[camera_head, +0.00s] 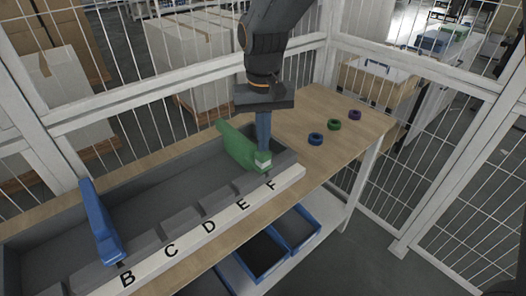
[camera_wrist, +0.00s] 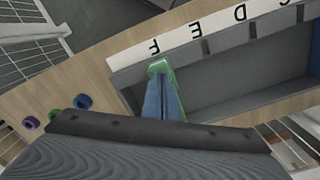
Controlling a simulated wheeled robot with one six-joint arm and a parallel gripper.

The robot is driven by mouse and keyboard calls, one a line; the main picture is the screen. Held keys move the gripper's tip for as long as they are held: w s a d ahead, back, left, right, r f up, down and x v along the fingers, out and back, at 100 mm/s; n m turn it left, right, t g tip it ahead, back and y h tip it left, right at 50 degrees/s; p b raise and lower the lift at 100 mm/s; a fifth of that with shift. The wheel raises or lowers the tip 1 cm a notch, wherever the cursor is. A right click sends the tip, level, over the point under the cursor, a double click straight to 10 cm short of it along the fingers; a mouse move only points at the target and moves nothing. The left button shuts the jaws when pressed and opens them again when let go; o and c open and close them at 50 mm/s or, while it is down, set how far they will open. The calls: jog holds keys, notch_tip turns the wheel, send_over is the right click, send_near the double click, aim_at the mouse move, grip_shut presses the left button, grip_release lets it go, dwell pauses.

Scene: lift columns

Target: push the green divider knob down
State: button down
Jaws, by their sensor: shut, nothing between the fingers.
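The green divider (camera_head: 237,145) stands across the grey trough (camera_head: 172,170) near its right end, its knob end (camera_head: 262,164) close to the letters E and F. It tilts, with its far end raised above the trough wall. My gripper (camera_head: 263,150) is shut and points down at the knob end, its fingertips at or just above it; contact is hard to tell. In the wrist view the blue fingers (camera_wrist: 163,98) reach the green knob (camera_wrist: 160,66) and hide most of the divider. A blue divider (camera_head: 101,225) stands at the trough's left end, near letter B.
Blue, green and purple rings (camera_head: 334,125) lie on the wooden table (camera_head: 345,105) to the right of the trough. Blue bins (camera_head: 297,228) sit on a shelf below. White mesh fencing (camera_head: 210,70) stands behind the table.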

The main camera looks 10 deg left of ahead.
jog(key=shift+f, duration=0.65)
jog(key=shift+f+b, duration=0.3)
jog(key=shift+f, duration=0.2)
jog(key=shift+r, duration=0.1)
notch_tip(320, 180, up, 9)
jog(key=p, duration=0.7)
jog(key=shift+p, duration=0.35)
jog(key=s+d+f+m+b, duration=0.2)
jog(key=s+d+f+b, duration=0.1)
jog(key=d, duration=1.1)
jog(key=s+d+f+m+t+b, duration=0.1)
jog(key=s+d+f+b, duration=0.3)
jog(key=d, duration=1)
notch_tip(320, 180, down, 3)
jog(key=shift+s+d+f+m, duration=0.15)
jog(key=shift+s+m, duration=0.35)
jog(key=shift+s, duration=0.7)
